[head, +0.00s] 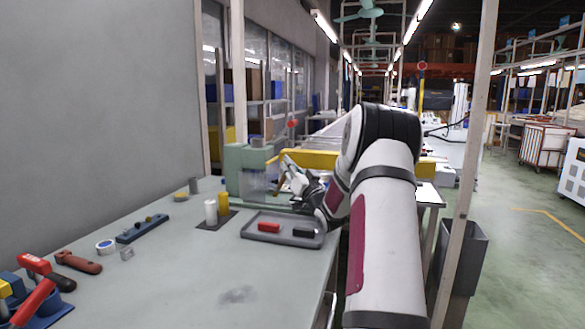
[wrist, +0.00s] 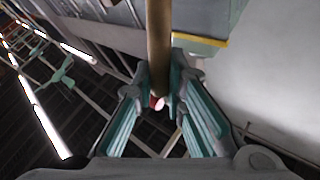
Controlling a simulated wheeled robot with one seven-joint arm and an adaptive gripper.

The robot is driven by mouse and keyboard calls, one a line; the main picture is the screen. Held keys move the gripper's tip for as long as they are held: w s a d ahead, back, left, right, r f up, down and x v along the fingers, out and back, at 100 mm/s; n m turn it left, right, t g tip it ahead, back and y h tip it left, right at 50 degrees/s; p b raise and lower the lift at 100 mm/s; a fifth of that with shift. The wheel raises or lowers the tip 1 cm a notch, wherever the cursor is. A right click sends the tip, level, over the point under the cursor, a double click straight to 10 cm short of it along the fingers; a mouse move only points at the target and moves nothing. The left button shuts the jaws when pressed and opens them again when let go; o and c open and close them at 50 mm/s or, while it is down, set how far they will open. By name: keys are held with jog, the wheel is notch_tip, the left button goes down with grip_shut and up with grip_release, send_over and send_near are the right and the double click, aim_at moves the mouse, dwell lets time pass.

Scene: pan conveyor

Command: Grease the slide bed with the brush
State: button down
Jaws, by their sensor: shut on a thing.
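My gripper (head: 296,178) is at the far end of the bench, beside a pale green machine (head: 236,166) with a clear guard. The wrist view shows its two fingers (wrist: 160,88) shut on a tan, rod-like handle (wrist: 159,35), which I take to be the brush.
A grey tray (head: 256,236) with a red block (head: 268,227) and a black block (head: 304,232) stands close below my arm. A white bottle (head: 211,212) and a yellow one (head: 223,203) stand left of it. Tools lie along the left; the bench's front middle is clear.

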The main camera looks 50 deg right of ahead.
jog(key=shift+w+d+f, duration=0.1)
jog(key=shift+w+d, duration=0.2)
jog(key=shift+d, duration=0.45)
jog(key=shift+w+d+b, duration=0.35)
jog(key=shift+d, duration=0.35)
jog(key=shift+w+d, duration=0.1)
jog(key=shift+d, duration=0.5)
